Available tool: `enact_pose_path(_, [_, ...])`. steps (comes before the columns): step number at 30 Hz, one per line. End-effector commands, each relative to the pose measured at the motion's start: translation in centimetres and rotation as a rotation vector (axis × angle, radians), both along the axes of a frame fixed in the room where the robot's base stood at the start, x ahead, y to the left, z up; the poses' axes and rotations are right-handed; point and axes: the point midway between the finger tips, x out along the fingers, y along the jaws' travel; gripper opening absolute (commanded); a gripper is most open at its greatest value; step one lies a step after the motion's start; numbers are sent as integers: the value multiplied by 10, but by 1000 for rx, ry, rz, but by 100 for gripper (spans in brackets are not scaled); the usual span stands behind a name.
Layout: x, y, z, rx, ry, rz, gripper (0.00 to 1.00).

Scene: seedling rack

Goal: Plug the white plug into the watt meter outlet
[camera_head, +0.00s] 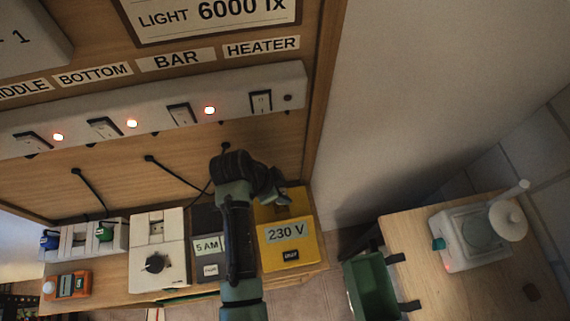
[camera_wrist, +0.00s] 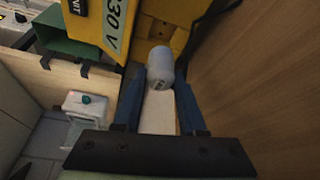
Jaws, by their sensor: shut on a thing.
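My gripper (camera_head: 275,192) reaches over the back end of a yellow unit marked 230 V (camera_head: 287,233), which I take for the watt meter. In the wrist view my gripper (camera_wrist: 157,95) is shut on the white plug (camera_wrist: 160,66), whose rounded body shows between the blue fingers. The plug points at the recessed end of the yellow unit (camera_wrist: 113,27), where the outlet is partly visible. I cannot tell whether plug and outlet touch. The arm hides the plug in the head view.
A dark 5 AM box (camera_head: 208,245) and a white dial unit (camera_head: 157,262) stand left of the yellow unit. A switch strip (camera_head: 150,108) runs above. A wooden side wall stands close at right. A green bin (camera_head: 372,285) hangs beside the right-hand table (camera_head: 425,285).

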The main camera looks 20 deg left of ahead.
Motion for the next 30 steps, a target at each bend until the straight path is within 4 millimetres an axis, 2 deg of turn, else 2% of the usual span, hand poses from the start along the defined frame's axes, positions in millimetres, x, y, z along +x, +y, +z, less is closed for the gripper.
enact_pose_path(21, [0, 0, -54, 0, 0, 0, 0])
enact_pose_path(30, [1, 0, -63, 1, -2, 0, 0])
